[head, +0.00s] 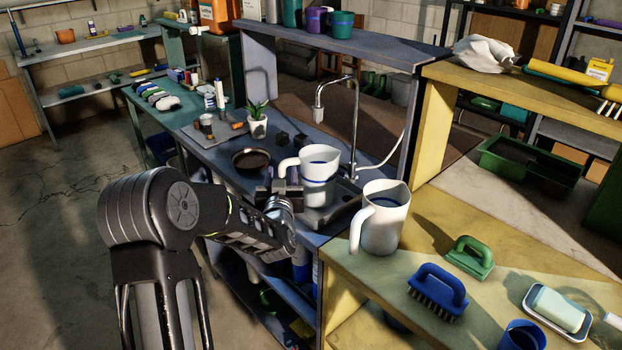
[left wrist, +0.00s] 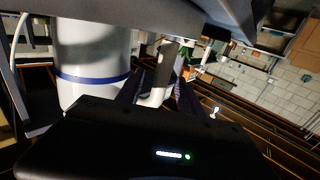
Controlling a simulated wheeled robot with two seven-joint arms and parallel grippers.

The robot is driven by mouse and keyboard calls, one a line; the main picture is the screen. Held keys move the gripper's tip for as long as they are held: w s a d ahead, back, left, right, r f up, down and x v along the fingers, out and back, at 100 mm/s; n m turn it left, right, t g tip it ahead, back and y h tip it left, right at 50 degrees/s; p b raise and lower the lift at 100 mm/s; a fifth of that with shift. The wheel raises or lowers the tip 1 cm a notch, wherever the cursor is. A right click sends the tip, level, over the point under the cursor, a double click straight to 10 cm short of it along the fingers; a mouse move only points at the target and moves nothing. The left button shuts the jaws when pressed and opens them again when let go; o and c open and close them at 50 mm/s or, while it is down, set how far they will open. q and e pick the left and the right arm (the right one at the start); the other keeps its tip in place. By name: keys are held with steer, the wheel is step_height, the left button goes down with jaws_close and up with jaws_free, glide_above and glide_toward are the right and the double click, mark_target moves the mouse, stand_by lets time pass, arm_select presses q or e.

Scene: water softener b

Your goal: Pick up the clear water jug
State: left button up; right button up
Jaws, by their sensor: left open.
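A whitish jug (head: 318,178) with a blue band stands at the sink on the blue-grey bench, upright, its handle to the left. It fills the left of the left wrist view (left wrist: 92,48), with its handle (left wrist: 158,92) between my finger pads. My left gripper (head: 280,184) is at the handle side of this jug, open, with the fingers on either side of the handle; whether they touch it I cannot tell. The gripper also shows in the left wrist view (left wrist: 161,95). A second, opaque white jug (head: 382,222) stands on the yellow bench. My right gripper is not in view.
A tall faucet (head: 352,115) rises behind the banded jug. A dark pan (head: 251,159) and a potted plant (head: 257,122) stand to its left. A blue brush (head: 437,290), a green brush (head: 470,257) and a soap dish (head: 557,310) lie on the yellow bench.

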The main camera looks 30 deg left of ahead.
arm_select(q)
jaws_close()
stand_by(0.4)
stand_by(0.9)
steer(key=shift+r, duration=0.15)
